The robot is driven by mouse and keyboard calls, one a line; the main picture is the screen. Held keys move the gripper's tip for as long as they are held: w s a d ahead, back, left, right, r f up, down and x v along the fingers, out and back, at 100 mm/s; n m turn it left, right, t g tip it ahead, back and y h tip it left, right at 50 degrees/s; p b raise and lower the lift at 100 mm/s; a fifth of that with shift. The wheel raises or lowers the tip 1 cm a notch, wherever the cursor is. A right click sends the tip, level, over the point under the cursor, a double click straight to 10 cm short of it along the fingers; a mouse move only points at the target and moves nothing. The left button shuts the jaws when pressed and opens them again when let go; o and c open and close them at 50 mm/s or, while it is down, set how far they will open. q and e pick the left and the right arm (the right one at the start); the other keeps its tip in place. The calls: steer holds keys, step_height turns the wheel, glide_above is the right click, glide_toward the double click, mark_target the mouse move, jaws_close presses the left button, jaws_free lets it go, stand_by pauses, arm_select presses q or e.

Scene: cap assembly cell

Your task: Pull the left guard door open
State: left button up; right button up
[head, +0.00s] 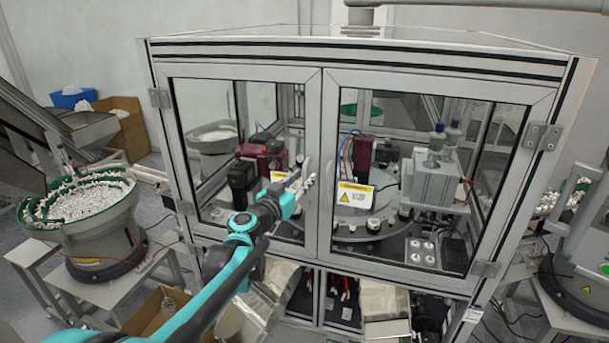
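The left guard door (246,80) is a clear pane in a grey metal frame, hinged at its left edge. It looks shut, its right edge beside the right guard door (430,80), which is also shut. My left gripper (307,172) is in front of the left door's right frame bar, about halfway up. Its fingers look spread apart, with nothing visible between them. No handle can be made out; the gripper covers part of the bar. Whether the fingers touch the door is unclear. My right gripper is not in view.
A bowl feeder (100,235) full of small white parts stands on a stand at the left. Another feeder (590,245) stands at the right. A cardboard box (160,310) sits low in front of the cell. Behind the panes are a round table and machine units.

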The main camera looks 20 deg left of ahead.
arm_select(q)
steer(key=shift+x, duration=0.8)
steer(key=shift+s, duration=0.1)
jaws_close()
